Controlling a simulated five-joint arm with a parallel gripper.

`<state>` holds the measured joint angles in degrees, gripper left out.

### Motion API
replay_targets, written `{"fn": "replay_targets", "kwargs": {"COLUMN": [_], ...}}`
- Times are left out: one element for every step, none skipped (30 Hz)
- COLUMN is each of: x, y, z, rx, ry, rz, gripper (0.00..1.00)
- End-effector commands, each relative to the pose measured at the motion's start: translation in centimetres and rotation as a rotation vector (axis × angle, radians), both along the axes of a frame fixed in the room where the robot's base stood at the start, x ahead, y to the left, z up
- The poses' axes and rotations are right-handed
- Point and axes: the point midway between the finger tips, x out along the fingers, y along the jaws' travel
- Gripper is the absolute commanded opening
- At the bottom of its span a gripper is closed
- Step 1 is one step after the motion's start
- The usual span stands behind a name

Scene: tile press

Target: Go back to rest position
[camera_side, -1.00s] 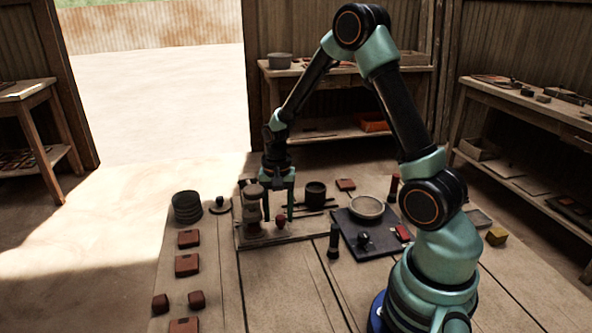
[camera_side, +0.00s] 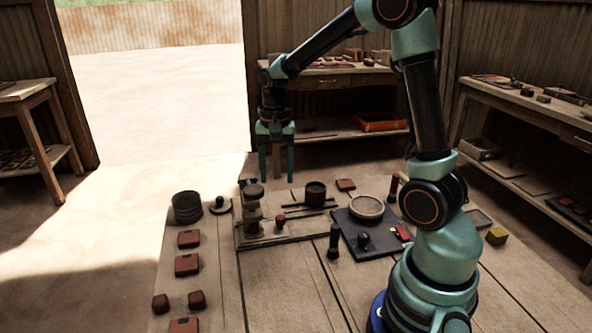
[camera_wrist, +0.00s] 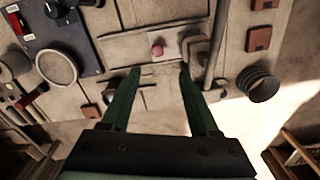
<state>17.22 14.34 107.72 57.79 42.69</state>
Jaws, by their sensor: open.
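My gripper (camera_side: 276,172) hangs open and empty above the far part of the work table (camera_side: 215,285), fingers pointing down. In the wrist view my gripper (camera_wrist: 160,72) shows two green fingers spread apart with nothing between them. Below it in the side view stands the press (camera_side: 253,212), with a small red knob (camera_side: 281,219) beside it on its base board. The red knob also shows in the wrist view (camera_wrist: 157,50). The gripper is clear of the press.
Red-brown tiles (camera_side: 187,264) lie along the left side, near a stack of dark rings (camera_side: 187,207). A dark panel (camera_side: 372,246) carries a pale round dish (camera_side: 367,207). The space around the gripper is free.

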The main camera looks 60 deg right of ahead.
Motion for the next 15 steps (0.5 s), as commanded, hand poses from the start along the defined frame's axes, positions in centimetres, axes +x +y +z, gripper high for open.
{"fn": "replay_targets", "kwargs": {"x": [0.0, 0.0, 0.0, 0.0, 0.0, -0.1, -0.2, -0.3, -0.5, -0.7, -1.0, -1.4, -1.7, -2.0, -2.5], "y": [0.0, 0.0, 0.0, 0.1, 0.2, 0.4, 0.7, 1.0, 1.5, 2.0, 2.4, 3.1, 3.7, 4.2, 4.9], "z": [0.0, 0.0, 0.0, 0.1, 0.3, 0.6, 0.9, 1.4, 2.0, 2.6, 3.2, 3.9, 4.5, 5.1, 5.7], "rx": [0.000, 0.000, 0.000, -0.001, -0.002, -0.005, -0.008, -0.012, -0.018, -0.023, -0.029, -0.039, -0.047, -0.055, -0.066], "ry": [0.000, 0.000, -0.001, -0.004, -0.008, -0.017, -0.024, -0.036, -0.053, -0.069, -0.084, -0.107, -0.126, -0.145, -0.167], "rz": [0.000, 0.000, 0.002, 0.006, 0.013, 0.029, 0.046, 0.069, 0.106, 0.138, 0.174, 0.227, 0.268, 0.309, 0.362], "gripper": [0.61, 0.61, 0.61, 0.61, 0.61, 0.61, 0.61, 0.61, 0.61, 0.61, 0.61, 0.61, 0.61, 0.61, 0.61]}}
